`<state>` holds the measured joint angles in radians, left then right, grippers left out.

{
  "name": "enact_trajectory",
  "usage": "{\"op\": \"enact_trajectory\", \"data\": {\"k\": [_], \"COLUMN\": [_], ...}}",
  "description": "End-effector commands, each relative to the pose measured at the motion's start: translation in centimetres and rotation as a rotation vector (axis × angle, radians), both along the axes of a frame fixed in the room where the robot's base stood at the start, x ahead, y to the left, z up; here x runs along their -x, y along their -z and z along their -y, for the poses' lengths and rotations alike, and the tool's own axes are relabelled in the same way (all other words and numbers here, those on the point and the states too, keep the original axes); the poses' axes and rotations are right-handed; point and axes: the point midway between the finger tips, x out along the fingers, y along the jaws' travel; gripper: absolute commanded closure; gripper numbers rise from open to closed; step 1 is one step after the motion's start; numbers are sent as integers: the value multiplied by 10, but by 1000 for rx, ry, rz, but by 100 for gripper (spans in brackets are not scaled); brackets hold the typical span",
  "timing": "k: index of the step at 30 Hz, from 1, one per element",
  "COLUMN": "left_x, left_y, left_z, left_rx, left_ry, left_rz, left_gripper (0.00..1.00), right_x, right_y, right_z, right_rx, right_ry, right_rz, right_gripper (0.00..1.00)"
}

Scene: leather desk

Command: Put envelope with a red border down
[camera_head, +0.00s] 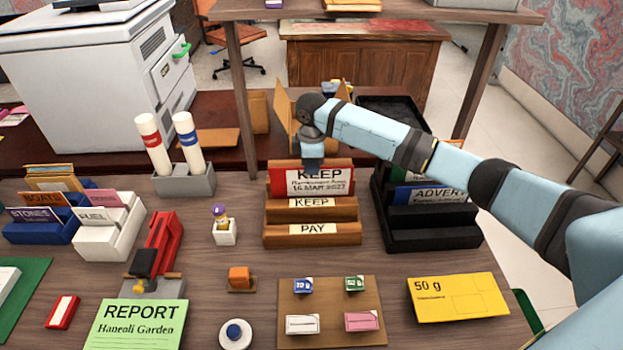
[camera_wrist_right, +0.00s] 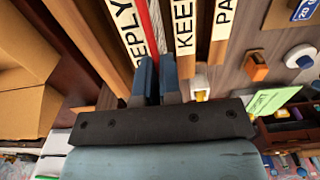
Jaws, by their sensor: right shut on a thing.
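The envelope with a red border (camera_head: 312,184) is white with a red edge and the words "KEEP" and "16 MAR 2027". In the right wrist view the envelope (camera_wrist_right: 156,30) shows as a thin red and white edge between the "REPLY" and "KEEP" boards. My right gripper (camera_head: 312,160) is above the rack, shut on the envelope's top edge. Its blue fingers (camera_wrist_right: 157,75) stand either side of it. Whether the envelope's lower edge touches the slot floor is hidden. My left gripper is not in view.
A black tiered rack (camera_head: 430,228) with an "ADVERT" label stands close on the right. A grey holder (camera_head: 185,181) with two white tubes is on the left. A yellow envelope (camera_head: 455,297) and a brown board (camera_head: 330,335) with small cards lie in front.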

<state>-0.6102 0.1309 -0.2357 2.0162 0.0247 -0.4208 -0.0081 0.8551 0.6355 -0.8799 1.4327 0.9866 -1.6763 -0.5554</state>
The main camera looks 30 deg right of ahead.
Motion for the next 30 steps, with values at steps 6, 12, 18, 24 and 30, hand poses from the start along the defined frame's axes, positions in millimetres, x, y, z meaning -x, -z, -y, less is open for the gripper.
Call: {"op": "enact_trajectory", "data": {"k": [6, 12, 18, 24, 30], "left_x": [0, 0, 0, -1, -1], "left_y": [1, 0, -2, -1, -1], "left_z": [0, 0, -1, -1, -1], "left_rx": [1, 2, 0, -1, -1], "left_ry": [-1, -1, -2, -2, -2], "left_rz": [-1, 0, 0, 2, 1], "left_gripper": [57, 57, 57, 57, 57], "right_x": [1, 0, 1, 0, 0], "right_y": [36, 41, 43, 44, 44], "right_z": [0, 0, 0, 0, 0], "right_rx": [2, 1, 0, 0, 1], "right_ry": [0, -1, -1, -1, -1], "right_rz": [-3, 0, -1, -1, 0], "right_gripper": [100, 100, 100, 69, 69]}}
